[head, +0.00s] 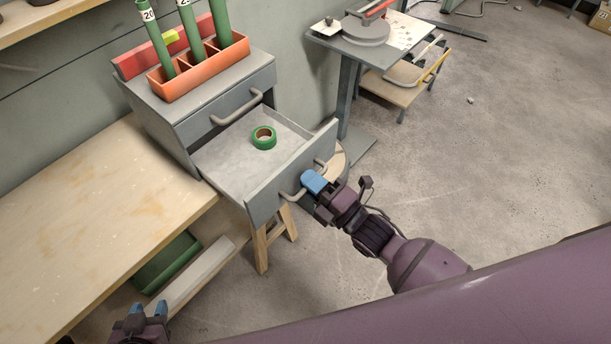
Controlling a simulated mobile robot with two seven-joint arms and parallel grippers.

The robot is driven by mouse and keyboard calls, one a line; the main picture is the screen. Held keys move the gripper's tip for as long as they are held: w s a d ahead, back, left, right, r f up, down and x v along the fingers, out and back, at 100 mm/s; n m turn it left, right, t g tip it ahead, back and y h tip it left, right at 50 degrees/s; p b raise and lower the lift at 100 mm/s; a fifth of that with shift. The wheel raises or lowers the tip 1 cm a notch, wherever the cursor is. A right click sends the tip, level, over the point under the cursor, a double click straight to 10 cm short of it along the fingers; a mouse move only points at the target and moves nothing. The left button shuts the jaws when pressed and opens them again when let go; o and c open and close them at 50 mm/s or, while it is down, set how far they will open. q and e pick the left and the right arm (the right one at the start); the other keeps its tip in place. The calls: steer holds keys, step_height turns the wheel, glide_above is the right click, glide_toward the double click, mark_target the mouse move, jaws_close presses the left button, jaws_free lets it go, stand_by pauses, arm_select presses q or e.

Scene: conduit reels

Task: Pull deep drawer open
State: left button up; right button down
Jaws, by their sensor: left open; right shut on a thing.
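The grey drawer cabinet (150,92) stands on the bench at the upper left. Its lower, deep drawer (225,172) is pulled well out, and a green tape roll (264,137) lies inside it. My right gripper (306,186) is at the drawer's front and shut on its curved handle (292,196); the fingertips partly hide the handle. The upper drawer (190,133) is closed, with its own handle (237,108). My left gripper (147,312) is open and empty at the bottom left, low by the bench, away from the drawer.
An orange holder (205,80) with green tubes stands on the cabinet. The wooden bench top (120,210) is bare at left, with a green bin (168,262) below. Wooden stool legs (262,248) stand under the drawer. A grey stand (348,95) is behind; floor at right is open.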

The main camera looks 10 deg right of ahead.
steer(key=c, duration=1.2)
jaws_free()
steer(key=v, duration=1)
steer(key=shift+s+d, duration=0.25)
steer(key=shift+s, duration=0.05)
steer(key=w+d+f+m+g+h, duration=0.2)
steer(key=d+f+m+h, duration=0.4)
steer(key=m, duration=0.8)
steer(key=s+d+f+m+g+h, duration=0.1)
steer(key=s+m+h, duration=0.1)
steer(key=s+m, duration=0.1)
steer(key=s+d+f+m+g+h, duration=0.1)
steer(key=s+d+f+m+h, duration=0.1)
steer(key=s+m, duration=0.1)
steer(key=s+d+f+m+g+h, duration=0.1)
steer(key=s+m+h, duration=0.1)
steer(key=m, duration=0.2)
steer(key=shift+s+d+f, duration=0.25)
steer(key=shift+s+d, duration=0.15)
